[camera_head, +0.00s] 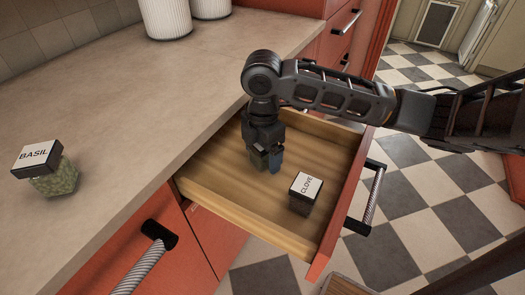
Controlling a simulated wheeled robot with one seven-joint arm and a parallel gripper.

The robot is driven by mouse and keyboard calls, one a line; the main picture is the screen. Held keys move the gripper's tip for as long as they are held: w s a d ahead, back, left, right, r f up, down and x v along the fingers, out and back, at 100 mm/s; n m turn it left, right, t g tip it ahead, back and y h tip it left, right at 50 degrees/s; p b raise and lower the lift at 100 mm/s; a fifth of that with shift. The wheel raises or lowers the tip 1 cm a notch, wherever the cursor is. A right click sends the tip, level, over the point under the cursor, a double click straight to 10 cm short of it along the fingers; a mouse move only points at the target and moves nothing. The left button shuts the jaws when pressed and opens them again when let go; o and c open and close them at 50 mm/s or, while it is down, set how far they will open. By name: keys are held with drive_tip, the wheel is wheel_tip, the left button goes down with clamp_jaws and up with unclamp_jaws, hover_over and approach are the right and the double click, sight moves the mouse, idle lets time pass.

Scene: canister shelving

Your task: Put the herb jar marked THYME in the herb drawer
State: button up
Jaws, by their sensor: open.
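The wooden drawer (225,203) stands open with an orange-red front. My gripper (267,160) points down inside it, in its back half, with its jaws open. A jar marked CLOVE (305,193) stands upright in the drawer, to the right of my gripper and nearer the drawer front. No readable THYME label is in view.
A green jar marked BASIL (46,168) stands on the beige counter (130,130) at the left. Two white ribbed canisters (166,17) are at the back. The drawer's bar handle (372,195) juts out at the right. The drawer's near left part is bare.

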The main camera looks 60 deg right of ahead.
wheel_tip(320, 180, up, 12)
drive_tip(key=shift+r+p, duration=0.15)
drive_tip(key=shift+p, duration=0.25)
idle(0.6)
